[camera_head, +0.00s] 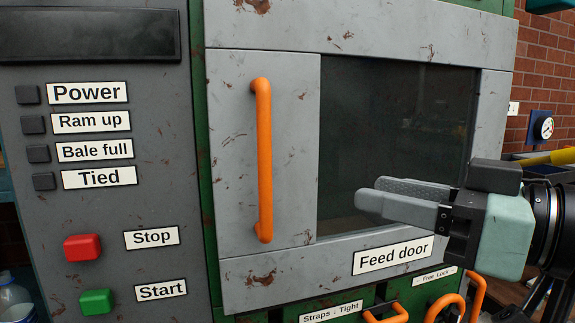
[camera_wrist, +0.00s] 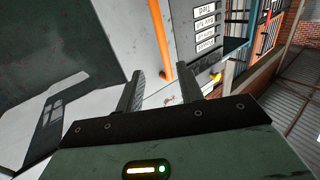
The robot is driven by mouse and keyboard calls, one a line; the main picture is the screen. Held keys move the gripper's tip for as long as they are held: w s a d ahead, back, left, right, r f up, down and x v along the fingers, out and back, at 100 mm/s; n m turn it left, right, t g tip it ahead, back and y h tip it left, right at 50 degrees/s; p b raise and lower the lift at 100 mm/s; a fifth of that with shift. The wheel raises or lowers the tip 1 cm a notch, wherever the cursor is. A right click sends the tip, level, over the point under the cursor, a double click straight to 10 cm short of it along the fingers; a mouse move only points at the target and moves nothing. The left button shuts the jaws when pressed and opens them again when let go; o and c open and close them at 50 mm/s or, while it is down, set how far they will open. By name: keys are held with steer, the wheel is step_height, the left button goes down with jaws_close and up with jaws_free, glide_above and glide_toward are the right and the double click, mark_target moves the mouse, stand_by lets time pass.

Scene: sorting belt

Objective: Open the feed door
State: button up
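The feed door is a scuffed grey panel (camera_head: 290,140) in the head view, with an upright orange bar handle (camera_head: 264,160) on it. To its right is a dark rectangular area (camera_head: 395,130); I cannot tell whether it is glass or an opening. A "Feed door" label (camera_head: 393,255) is below. My gripper (camera_head: 368,193) points left in front of the dark area, to the right of the handle and apart from it. In the wrist view my gripper (camera_wrist: 161,78) has its fingers spread with nothing between them, and the orange handle (camera_wrist: 160,40) shows beyond them.
A grey control panel at the left has a red Stop button (camera_head: 82,247) and a green Start button (camera_head: 95,301). Orange strap handles (camera_head: 446,307) stick out below the door at the lower right. A brick wall (camera_head: 546,60) is behind on the right.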

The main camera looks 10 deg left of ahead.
steer(key=p, duration=1)
glide_toward(270, 169)
steer(key=p+x, duration=0.3)
steer(key=x, duration=0.8)
steer(key=shift+p, duration=0.4)
jaws_close()
